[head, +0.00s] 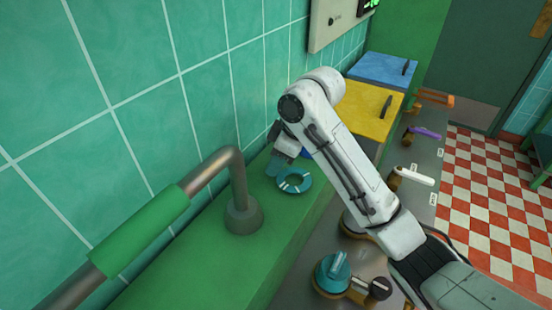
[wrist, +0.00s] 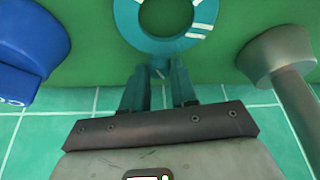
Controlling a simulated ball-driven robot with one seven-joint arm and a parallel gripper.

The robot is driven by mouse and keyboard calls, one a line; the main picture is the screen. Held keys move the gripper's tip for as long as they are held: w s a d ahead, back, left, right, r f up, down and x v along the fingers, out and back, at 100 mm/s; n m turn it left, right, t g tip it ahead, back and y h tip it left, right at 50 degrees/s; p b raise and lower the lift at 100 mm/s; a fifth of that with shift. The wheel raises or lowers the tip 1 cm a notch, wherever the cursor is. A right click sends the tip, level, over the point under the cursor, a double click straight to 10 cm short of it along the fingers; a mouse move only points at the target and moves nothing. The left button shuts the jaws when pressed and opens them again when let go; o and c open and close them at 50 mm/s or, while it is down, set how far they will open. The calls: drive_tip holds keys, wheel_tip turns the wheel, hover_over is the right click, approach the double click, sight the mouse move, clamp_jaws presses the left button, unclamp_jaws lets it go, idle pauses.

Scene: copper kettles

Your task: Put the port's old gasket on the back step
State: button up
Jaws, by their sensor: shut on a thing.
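The gasket is a flat teal ring with white marks (head: 307,184), and it shows at the top of the wrist view (wrist: 128,22). My gripper (head: 283,168) is beside the ring, and in the wrist view its fingers (wrist: 158,76) are shut on a small tab at the ring's near edge. The ring lies flat over the green back step (head: 215,262), along the tiled wall. It is on the step or very close above it; I cannot tell whether it touches.
A grey pipe with a round flange (head: 244,218) rises from the step, left of the ring. A blue rounded thing (wrist: 30,45) stands on the other side, mostly behind my arm in the head view. A teal knob (head: 332,272) and several handles line the lower counter.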

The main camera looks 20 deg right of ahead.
drive_tip(key=shift+f, duration=0.4)
idle(0.3)
drive_tip(key=o, duration=1.1)
drive_tip(key=shift+c, duration=0.2)
drive_tip(key=p+v, duration=0.1)
drive_tip(key=v, duration=0.9)
drive_tip(key=shift+r+p, duration=0.3)
drive_tip(key=shift+p, duration=0.05)
drive_tip(key=shift+s+d, duration=0.1)
drive_tip(key=shift+d, duration=0.05)
